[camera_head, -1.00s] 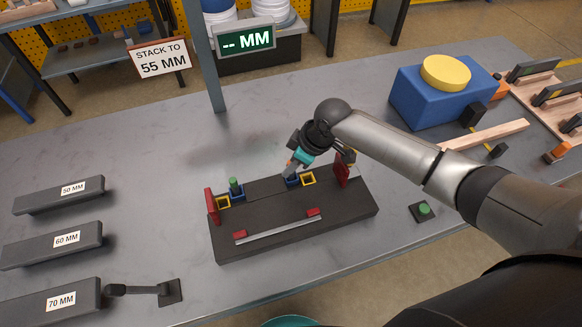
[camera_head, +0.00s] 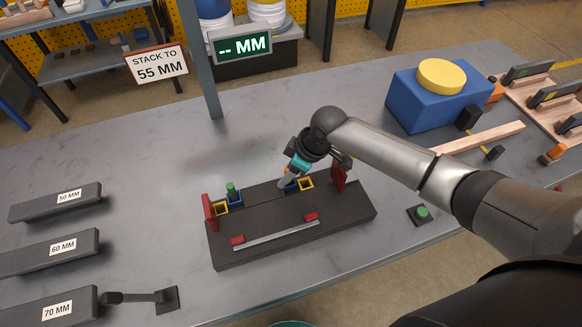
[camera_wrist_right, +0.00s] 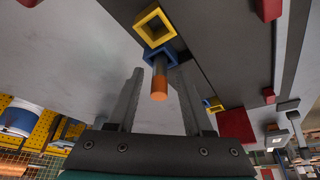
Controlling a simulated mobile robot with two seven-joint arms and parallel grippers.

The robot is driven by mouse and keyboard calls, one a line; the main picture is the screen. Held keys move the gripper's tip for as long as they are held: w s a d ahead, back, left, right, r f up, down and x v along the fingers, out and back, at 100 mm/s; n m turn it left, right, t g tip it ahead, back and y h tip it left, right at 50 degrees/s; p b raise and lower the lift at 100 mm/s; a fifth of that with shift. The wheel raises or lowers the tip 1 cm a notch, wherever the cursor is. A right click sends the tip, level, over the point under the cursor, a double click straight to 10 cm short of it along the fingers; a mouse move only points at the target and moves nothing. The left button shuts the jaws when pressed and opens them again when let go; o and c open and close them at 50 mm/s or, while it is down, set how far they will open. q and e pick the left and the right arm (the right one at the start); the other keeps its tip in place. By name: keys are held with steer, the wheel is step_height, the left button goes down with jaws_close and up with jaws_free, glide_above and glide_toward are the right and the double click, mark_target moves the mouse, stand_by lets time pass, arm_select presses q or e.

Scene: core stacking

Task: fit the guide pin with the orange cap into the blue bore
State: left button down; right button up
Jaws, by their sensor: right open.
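The guide pin with the orange cap (camera_wrist_right: 158,88) stands in the blue bore (camera_wrist_right: 159,53) in the right wrist view. A length of its grey shaft shows between bore and cap. My right gripper (camera_wrist_right: 156,82) is open, with one finger on each side of the pin and gaps between. In the head view my right gripper (camera_head: 284,183) is at the blue bore (camera_head: 292,187) on the dark fixture (camera_head: 270,216) and hides most of the pin. How deep the pin sits cannot be told. My left gripper is not in view.
A yellow bore (camera_head: 306,184) adjoins the blue one, with a red upright block (camera_head: 339,179) beyond it. A green-capped pin (camera_head: 231,188) stands at the fixture's left end. A blue box (camera_head: 436,100) stands at the back right.

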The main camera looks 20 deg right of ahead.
steer(key=p+v, duration=0.2)
steer(key=v, duration=1)
steer(key=shift+r+p, duration=0.15)
steer(key=shift+p, duration=0.15)
